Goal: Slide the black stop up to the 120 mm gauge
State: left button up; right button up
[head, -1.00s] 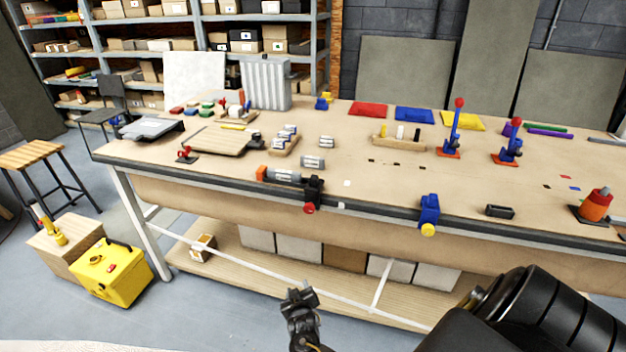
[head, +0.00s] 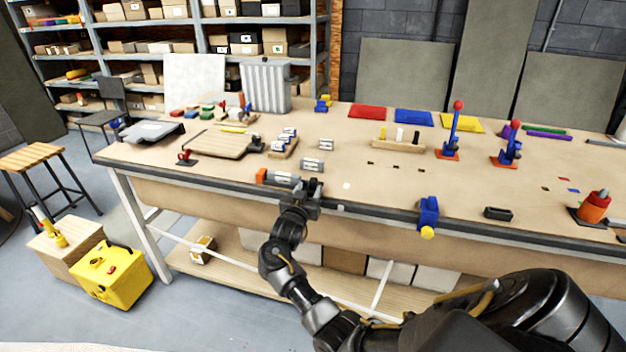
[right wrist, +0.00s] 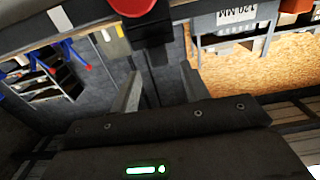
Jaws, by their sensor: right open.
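The grey 120 mm gauge (head: 284,179) lies along the bench's front edge, against an orange block (head: 262,175) at its left end. Its "120 MM" label shows upside down in the right wrist view (right wrist: 238,16). The black stop (right wrist: 150,38) with its red knob (right wrist: 131,4) is beside the gauge's end, with a narrow gap between them in that view. My right gripper (head: 309,186) is open at the stop and largely hides it in the head view. In the wrist view its fingers (right wrist: 160,92) are spread, with the stop ahead between them. My left gripper is not in view.
A blue clamp with a yellow knob (head: 428,212) is on the front edge to the right, and a small black tray (head: 498,213) lies beyond. The bench top right of the stop is mostly clear.

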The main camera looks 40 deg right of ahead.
aim_at(312, 183)
jog(key=x, duration=0.6)
jog(key=shift+p, duration=0.35)
jog(key=shift+s, duration=0.1)
jog(key=shift+c, duration=0.3)
grip_shut()
